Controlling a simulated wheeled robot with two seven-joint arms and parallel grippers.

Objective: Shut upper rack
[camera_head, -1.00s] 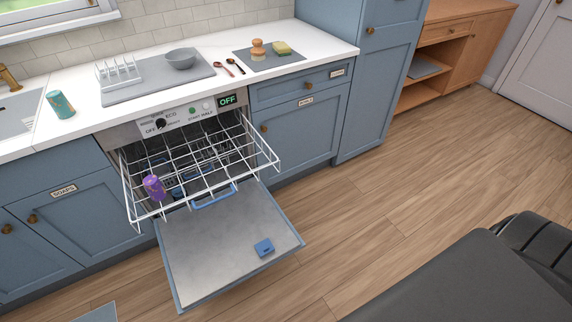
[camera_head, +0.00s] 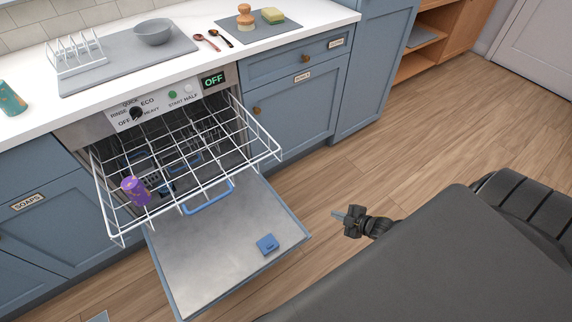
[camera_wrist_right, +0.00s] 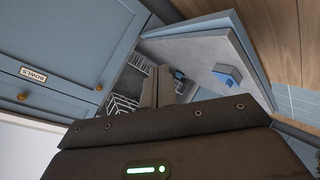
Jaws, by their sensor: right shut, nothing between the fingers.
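The upper rack (camera_head: 262,135) is a white wire rack pulled out of the dishwasher above its open door (camera_head: 215,262). A blue handle (camera_head: 208,199) is at its front edge. My right gripper (camera_head: 338,214) is shut and empty, right of the door and apart from the rack. In the right wrist view its fingers (camera_wrist_right: 159,88) are together, with the door (camera_wrist_right: 200,55) and part of a rack (camera_wrist_right: 122,105) beyond. My left gripper is not in view.
A blue tablet-like block (camera_head: 267,244) lies on the open door. The control panel (camera_head: 160,103) reads OFF. The counter holds a grey bowl (camera_head: 154,32), a white dish rack (camera_head: 76,55) and a teal cup (camera_head: 11,99). Floor (camera_head: 400,150) right of the door is clear.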

